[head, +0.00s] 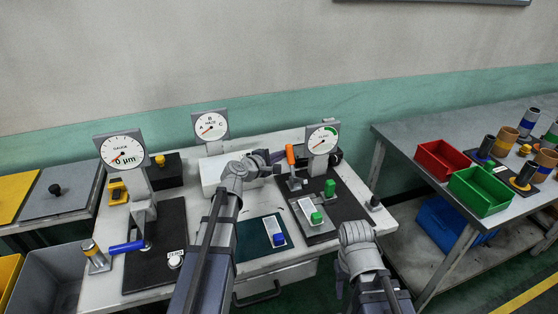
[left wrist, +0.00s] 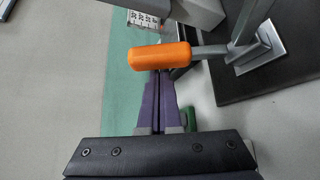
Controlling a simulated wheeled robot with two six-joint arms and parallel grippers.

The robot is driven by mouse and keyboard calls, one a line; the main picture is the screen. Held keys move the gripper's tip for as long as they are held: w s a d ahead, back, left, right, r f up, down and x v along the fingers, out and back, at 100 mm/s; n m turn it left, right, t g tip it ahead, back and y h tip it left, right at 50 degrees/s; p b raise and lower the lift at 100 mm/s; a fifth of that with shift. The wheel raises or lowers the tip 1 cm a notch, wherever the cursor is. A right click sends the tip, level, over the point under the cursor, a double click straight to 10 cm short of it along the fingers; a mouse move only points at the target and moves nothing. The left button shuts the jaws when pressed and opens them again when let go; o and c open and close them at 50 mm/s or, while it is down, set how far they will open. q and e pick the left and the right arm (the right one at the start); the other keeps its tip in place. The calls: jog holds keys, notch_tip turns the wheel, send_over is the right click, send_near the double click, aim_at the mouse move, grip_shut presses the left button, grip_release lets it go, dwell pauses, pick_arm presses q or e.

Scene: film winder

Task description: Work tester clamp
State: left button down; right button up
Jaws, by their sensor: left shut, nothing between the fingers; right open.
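The tester clamp has an orange-handled lever (head: 290,154) at the back of a dark base, beside the right dial gauge (head: 323,139). In the left wrist view the orange handle (left wrist: 161,56) lies crosswise just beyond my fingertips, its metal rod running right to a square bracket (left wrist: 258,47). My left gripper (head: 278,157) is shut and empty, right at the handle. Its purple fingertips (left wrist: 160,76) meet the handle's edge in that view; I cannot tell whether they touch. My right gripper (head: 355,232) is open, low at the right front of the bench; its fingertips are hard to make out.
A grey plate with a green block (head: 316,217) lies in front of the clamp. A teal mat (head: 254,247) holds another small block. The left gauge (head: 122,153) has a blue lever (head: 127,247). Red (head: 443,159) and green (head: 481,191) bins stand on the right table.

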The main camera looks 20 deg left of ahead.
aim_at(288, 155)
pick_arm(q)
jog(key=shift+s+d+m+t+b, duration=0.35)
jog(key=shift+s+m+t+b, duration=0.15)
jog(key=shift+s+m+b, duration=0.1)
jog(key=shift+s+d+r, duration=0.1)
jog(key=shift+r, duration=0.15)
jog(key=shift+s+d+r+t, duration=0.2)
jog(key=shift+s+r+t, duration=0.05)
jog(key=shift+r+t, duration=0.05)
jog(key=shift+s+d, duration=0.2)
jog(key=shift+s, duration=0.1)
pick_arm(e)
jog(key=shift+f, duration=0.75)
pick_arm(q)
jog(key=shift+s+d, duration=0.1)
jog(key=shift+s, duration=0.1)
